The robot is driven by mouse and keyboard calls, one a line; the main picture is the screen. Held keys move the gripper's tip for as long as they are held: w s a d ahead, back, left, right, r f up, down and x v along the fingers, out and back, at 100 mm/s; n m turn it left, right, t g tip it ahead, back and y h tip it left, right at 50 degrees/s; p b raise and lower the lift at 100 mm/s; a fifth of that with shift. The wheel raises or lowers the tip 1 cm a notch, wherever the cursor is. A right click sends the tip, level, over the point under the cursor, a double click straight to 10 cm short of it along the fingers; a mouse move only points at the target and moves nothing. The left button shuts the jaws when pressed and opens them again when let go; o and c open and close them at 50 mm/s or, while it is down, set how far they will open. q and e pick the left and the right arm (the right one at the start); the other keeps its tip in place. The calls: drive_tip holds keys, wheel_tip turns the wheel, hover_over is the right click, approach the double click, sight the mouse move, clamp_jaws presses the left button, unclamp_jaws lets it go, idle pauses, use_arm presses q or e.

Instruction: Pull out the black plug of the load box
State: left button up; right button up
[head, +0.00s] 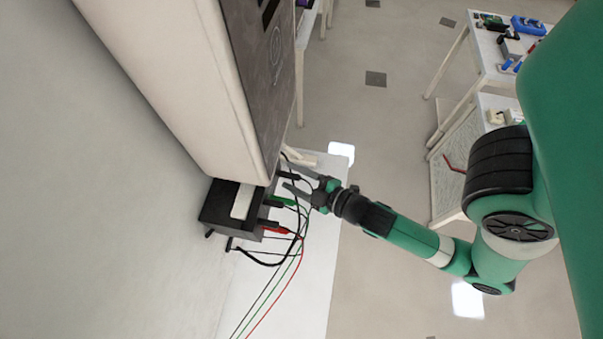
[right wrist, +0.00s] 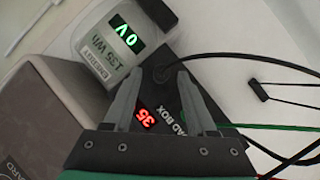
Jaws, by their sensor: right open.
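The load box (head: 225,210) is a dark box on the white table, below the large cabinet in the head view. Black, green (head: 284,201) and red (head: 275,230) plugs stick out of its right side, with cables trailing. The black plug (head: 289,175) is the uppermost, between or just under the fingers of my right gripper (head: 287,176); contact cannot be told. In the right wrist view the open fingers (right wrist: 155,85) are over the load box (right wrist: 165,112), which shows a red "35". A black cable (right wrist: 195,57) runs from near the right fingertip. My left gripper is out of view.
A grey battery unit (right wrist: 105,45) with a green "0 V" display stands beside the load box. The cabinet (head: 190,80) overhangs the box closely. Loose cables (head: 290,262) hang over the white table (head: 310,290). Side tables with tools stand at the far right.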

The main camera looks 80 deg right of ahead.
drive_tip(key=shift+w+d+f, duration=0.1)
drive_tip(key=shift+w, duration=0.15)
drive_tip(key=shift+s, duration=0.1)
drive_tip(key=shift+c, duration=0.2)
clamp_jaws()
